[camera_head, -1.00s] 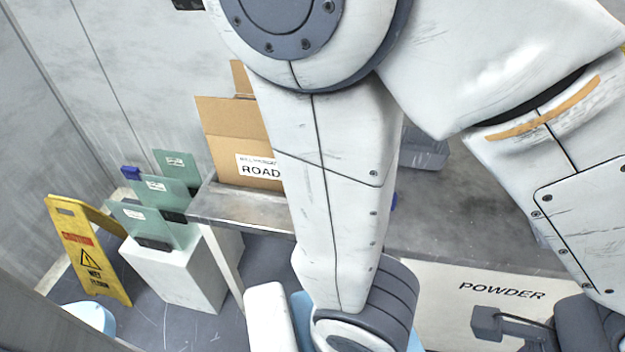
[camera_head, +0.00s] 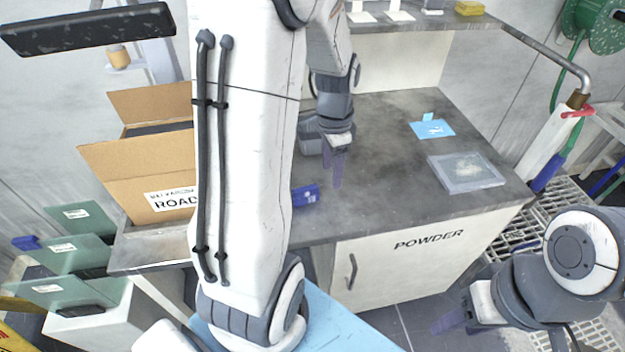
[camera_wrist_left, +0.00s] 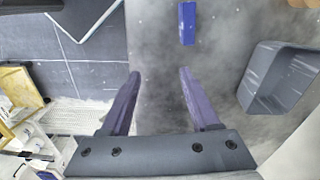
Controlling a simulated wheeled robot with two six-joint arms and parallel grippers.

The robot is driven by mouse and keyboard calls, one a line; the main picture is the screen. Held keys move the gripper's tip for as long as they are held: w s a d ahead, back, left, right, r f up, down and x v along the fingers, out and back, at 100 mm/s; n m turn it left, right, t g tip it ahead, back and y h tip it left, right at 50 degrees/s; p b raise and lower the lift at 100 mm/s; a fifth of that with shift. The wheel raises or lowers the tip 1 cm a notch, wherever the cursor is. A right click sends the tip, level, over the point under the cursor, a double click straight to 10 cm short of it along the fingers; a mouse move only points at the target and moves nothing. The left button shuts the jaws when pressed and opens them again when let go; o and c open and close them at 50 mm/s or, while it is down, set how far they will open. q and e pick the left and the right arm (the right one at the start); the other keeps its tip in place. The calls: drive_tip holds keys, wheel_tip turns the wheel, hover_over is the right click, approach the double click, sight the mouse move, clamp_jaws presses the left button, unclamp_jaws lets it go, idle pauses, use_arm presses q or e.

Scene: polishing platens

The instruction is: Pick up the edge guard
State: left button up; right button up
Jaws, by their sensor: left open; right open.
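A small blue block (camera_head: 305,196), which looks like the edge guard, lies on the grey worktop near its front edge, partly behind my left arm. In the left wrist view the blue block (camera_wrist_left: 187,22) lies beyond the fingertips, toward the top. My left gripper (camera_head: 338,172) is open and empty, with purple fingers hanging above the worktop to the right of the block. Its fingers also show in the left wrist view (camera_wrist_left: 158,72), spread apart. My right gripper (camera_head: 446,322) is open in front of the cabinet, low at the right.
A grey bin (camera_head: 312,140) stands behind the block, close to my left gripper. A cardboard box (camera_head: 140,160) stands at left. Glass plates (camera_head: 85,218) stand on a white block, one with a blue corner piece (camera_head: 26,243). A grey tray (camera_head: 466,172) and blue card (camera_head: 432,129) lie on the right worktop.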

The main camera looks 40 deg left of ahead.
use_arm(q)
hover_over(306, 188)
drive_tip(key=shift+f, duration=0.85)
wheel_tip(306, 188, down, 4)
drive_tip(key=shift+a+r, duration=0.1)
drive_tip(key=shift+f+p, duration=0.75)
drive_tip(key=shift+f, duration=2.4)
clamp_jaws()
